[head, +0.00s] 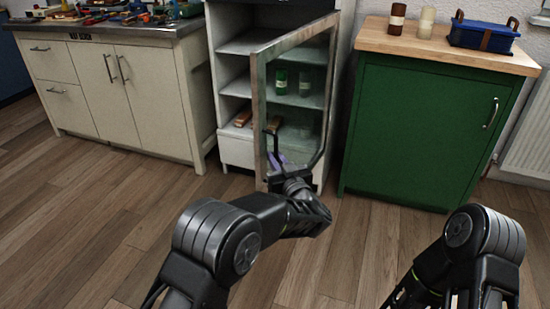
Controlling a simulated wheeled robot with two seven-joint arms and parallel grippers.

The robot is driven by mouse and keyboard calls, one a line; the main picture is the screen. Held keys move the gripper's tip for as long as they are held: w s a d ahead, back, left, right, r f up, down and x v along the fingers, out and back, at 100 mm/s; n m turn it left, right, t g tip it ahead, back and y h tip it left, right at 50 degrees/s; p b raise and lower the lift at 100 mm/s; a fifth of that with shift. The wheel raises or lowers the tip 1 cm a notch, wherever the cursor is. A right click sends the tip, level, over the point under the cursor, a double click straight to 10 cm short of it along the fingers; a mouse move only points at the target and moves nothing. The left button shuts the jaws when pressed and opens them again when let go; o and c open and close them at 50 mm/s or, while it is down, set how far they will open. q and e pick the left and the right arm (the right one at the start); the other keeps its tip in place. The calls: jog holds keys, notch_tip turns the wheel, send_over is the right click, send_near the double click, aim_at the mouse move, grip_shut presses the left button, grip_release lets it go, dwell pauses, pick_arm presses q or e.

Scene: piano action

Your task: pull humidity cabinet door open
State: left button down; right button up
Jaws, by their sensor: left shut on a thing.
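The humidity cabinet (229,141) is a white cabinet against the back wall, with shelves inside. Its glass door (259,105) has a worn pale frame and stands partly open, hinged on the right, its free left edge swung out toward me. My left gripper (276,158) is shut on the door near the lower part of its free edge; the exact grip is small and partly hidden by my own wrist. Purple shows at the fingers. My right arm is at the lower right, and its gripper is out of view.
Inside are green jars (281,82) and brown blocks (243,117). A green cabinet (415,130) stands close on the right, with jars and a blue box (483,34) on top. A cream workbench (125,90) with tools stands left. The wooden floor (90,210) in front is clear.

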pick_arm(q)
jog(key=shift+r, duration=0.2)
jog(key=c, duration=1.5)
grip_release()
jog(key=shift+f, duration=0.2)
jog(key=p+v, duration=0.1)
jog(key=v, duration=0.6)
jog(key=shift+s, duration=0.35)
jog(key=shift+d, duration=0.1)
